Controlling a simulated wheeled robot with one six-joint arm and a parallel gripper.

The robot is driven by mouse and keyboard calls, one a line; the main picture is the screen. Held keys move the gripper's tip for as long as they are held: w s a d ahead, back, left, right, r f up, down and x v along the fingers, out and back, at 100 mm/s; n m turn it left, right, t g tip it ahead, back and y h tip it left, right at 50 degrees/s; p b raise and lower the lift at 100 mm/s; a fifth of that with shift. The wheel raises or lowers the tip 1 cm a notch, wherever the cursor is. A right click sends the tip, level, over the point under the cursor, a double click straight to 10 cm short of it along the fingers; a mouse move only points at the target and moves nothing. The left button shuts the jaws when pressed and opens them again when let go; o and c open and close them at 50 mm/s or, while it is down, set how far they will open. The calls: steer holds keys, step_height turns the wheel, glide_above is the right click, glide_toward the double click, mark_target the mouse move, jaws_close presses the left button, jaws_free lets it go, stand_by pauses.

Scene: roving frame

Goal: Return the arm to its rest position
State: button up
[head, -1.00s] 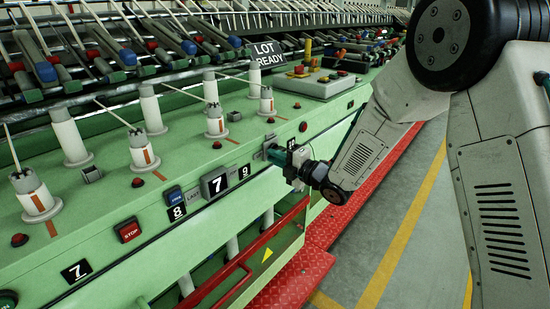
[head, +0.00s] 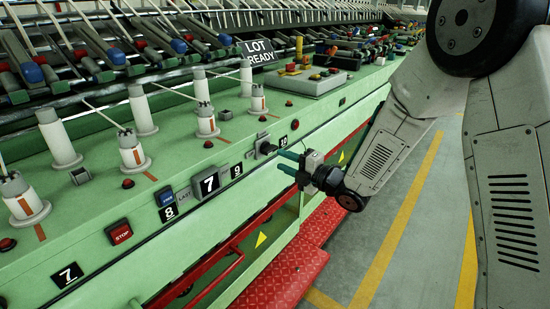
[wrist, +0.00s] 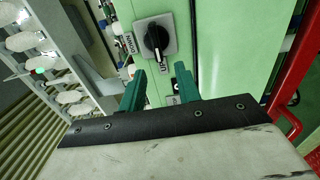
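My gripper (head: 287,163) is in front of the green machine's front panel, its two teal fingers apart with nothing between them. In the wrist view the fingers (wrist: 160,88) also stand apart and empty. A black rotary knob on a grey plate (wrist: 156,40) sits on the green panel just beyond the fingertips. It shows in the head view as a dark knob (head: 266,148), with a small gap to the gripper. My arm reaches down from the upper right of the head view.
The green spinning machine (head: 110,230) fills the left, with bobbins, buttons and number plates. A red rail (head: 225,258) and red step (head: 290,268) run below the panel. Grey floor (head: 405,235) with yellow lines is clear at right. A "LOT READY" sign (head: 258,51) stands behind.

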steer(key=shift+v, duration=1.05)
steer(key=shift+w, duration=0.1)
steer(key=d+f+m+g+h, duration=0.1)
steer(key=d+f+m+h, duration=0.6)
steer(key=f+m+h, duration=0.15)
steer(key=s+d+r+m+g+h, duration=0.1)
steer(key=s+d+m+g+h, duration=0.2)
steer(key=s+d+m+h, duration=0.45)
steer(key=s+d+r+m+g, duration=0.2)
steer(key=s+r+m, duration=0.2)
steer(key=s, duration=0.6)
steer(key=s+d+r+m+g+y, duration=0.1)
steer(key=s+d+r+m, duration=0.2)
steer(key=s+r, duration=0.5)
steer(key=s+d+r+m+g, duration=0.2)
steer(key=s+r+m, duration=0.3)
steer(key=s, duration=0.7)
steer(key=shift+s+d+r+g+y, duration=0.3)
steer(key=shift+d+r+y, duration=0.1)
steer(key=shift+r, duration=0.05)
